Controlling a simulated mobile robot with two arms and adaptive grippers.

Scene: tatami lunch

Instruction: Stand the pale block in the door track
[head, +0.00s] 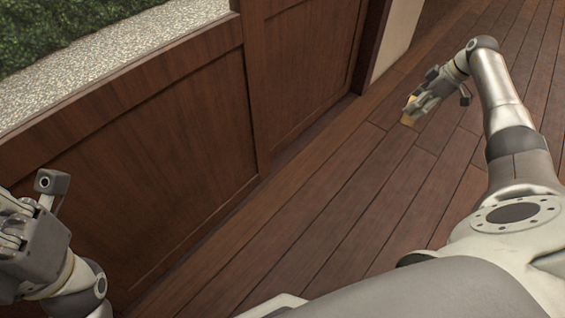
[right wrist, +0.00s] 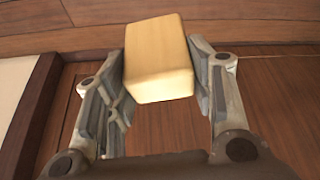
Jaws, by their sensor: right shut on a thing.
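The pale block (right wrist: 158,55) is a light yellow wooden piece with rounded edges. My right gripper (right wrist: 160,75) is shut on it, with one finger on each side. In the head view the block (head: 409,119) shows small and partly hidden at the tip of my right gripper (head: 415,108), over the plank floor. The brown wooden door panels (head: 310,65) stand to the left of it, apart from it. The door track (head: 225,212) seems to run along the panels' foot; its groove cannot be made out. My left gripper (head: 45,215) is at the left edge, its fingertips unclear.
The dark plank floor (head: 385,210) is clear between the panels and my right arm. A pale wall section (head: 398,38) with a dark post stands beyond the panels. Gravel (head: 120,60) and a green hedge (head: 60,25) lie outside, behind the panels.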

